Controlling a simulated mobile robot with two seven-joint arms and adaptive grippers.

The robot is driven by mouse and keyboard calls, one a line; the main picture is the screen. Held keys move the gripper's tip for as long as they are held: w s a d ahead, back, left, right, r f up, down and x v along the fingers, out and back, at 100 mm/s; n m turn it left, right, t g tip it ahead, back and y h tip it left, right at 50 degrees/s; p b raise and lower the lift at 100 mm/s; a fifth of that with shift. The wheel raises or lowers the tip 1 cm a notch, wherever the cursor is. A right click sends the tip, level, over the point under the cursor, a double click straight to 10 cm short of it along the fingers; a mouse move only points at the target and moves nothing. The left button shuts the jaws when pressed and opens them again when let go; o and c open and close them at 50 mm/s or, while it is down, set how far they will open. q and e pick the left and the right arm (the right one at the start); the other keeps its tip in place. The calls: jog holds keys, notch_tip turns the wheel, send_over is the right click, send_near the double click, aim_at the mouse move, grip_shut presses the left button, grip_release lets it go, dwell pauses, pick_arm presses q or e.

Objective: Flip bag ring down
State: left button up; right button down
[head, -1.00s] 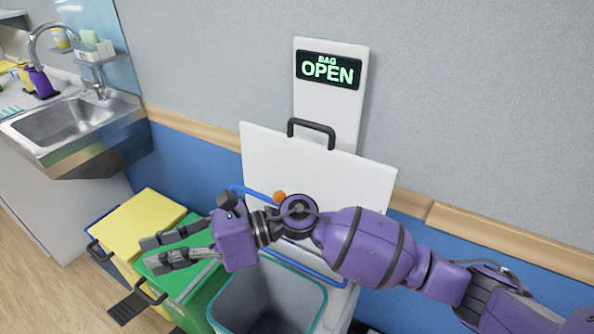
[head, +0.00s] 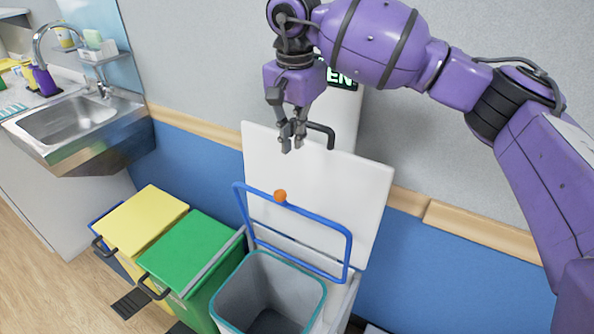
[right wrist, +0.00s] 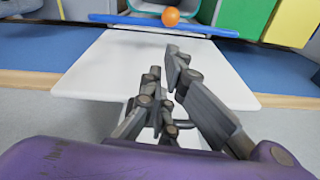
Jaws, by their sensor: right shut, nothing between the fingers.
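The blue bag ring (head: 318,219) stands tilted up against the raised white lid (head: 350,180) of the bin, with an orange knob (head: 280,196) on its top bar. The open bin (head: 310,290) with a teal rim is below it. My right gripper (head: 292,143) is shut and empty, pointing down by the black lid handle (head: 322,132), above the ring and apart from it. In the right wrist view the fingers (right wrist: 165,75) are in front of the white lid, with the orange knob (right wrist: 171,17) and blue bar (right wrist: 135,20) beyond them. My left gripper is out of view.
A yellow-lidded bin (head: 143,220) and a green-lidded bin (head: 190,250) stand to the left. A steel sink (head: 75,125) is at the far left. A sign (head: 342,78) on the wall panel is mostly hidden by my arm.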

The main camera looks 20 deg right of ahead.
jog(key=shift+f, duration=0.2)
notch_tip(320, 180, down, 10)
jog(key=shift+w+r+p, duration=0.15)
jog(key=shift+w+p, duration=0.2)
jog(key=shift+p, duration=0.05)
dwell(0.4)
